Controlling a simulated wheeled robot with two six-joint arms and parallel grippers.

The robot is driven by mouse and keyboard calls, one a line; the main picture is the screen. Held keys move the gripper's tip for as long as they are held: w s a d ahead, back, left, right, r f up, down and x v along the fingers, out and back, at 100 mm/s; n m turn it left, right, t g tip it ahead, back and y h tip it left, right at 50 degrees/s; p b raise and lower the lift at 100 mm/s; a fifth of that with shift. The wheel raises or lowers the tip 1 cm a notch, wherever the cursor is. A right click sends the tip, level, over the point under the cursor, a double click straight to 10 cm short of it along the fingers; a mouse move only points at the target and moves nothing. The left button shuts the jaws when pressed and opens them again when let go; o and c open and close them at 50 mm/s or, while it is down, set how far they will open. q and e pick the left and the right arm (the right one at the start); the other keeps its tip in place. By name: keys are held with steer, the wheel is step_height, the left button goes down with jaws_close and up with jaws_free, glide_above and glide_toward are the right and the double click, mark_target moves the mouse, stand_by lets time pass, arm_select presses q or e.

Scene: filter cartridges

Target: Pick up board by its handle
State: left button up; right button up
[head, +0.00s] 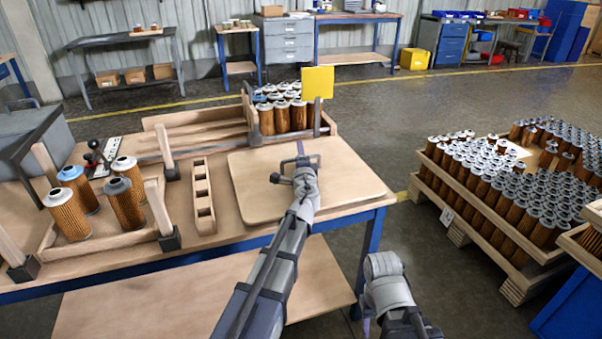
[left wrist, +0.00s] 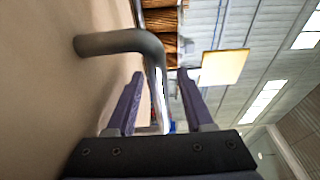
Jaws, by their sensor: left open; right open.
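The board (head: 262,200) is a flat, light wooden panel with rounded corners lying on the right part of the workbench. Its grey bar handle (head: 284,161) stands up from its middle. My left gripper (head: 308,161) is at the handle, with its wrist partly hiding it. In the left wrist view, the bent handle (left wrist: 120,40) runs between the two open fingers of my left gripper (left wrist: 160,100), which are not closed on it. The board's pale surface (left wrist: 60,85) fills the left side. My right gripper (head: 366,318) is low at the front, off the table and empty; its fingers barely show.
A slotted wooden block (head: 203,196) stands left of the board. Several filter cartridges (head: 127,204) are at the left, and more sit in a crate (head: 268,121) behind, near a yellow panel (head: 317,83). A pallet of cartridges (head: 470,219) is on the floor at right.

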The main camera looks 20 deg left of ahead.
arm_select(q)
steer(key=shift+c, duration=0.2)
jaws_close()
stand_by(1.1)
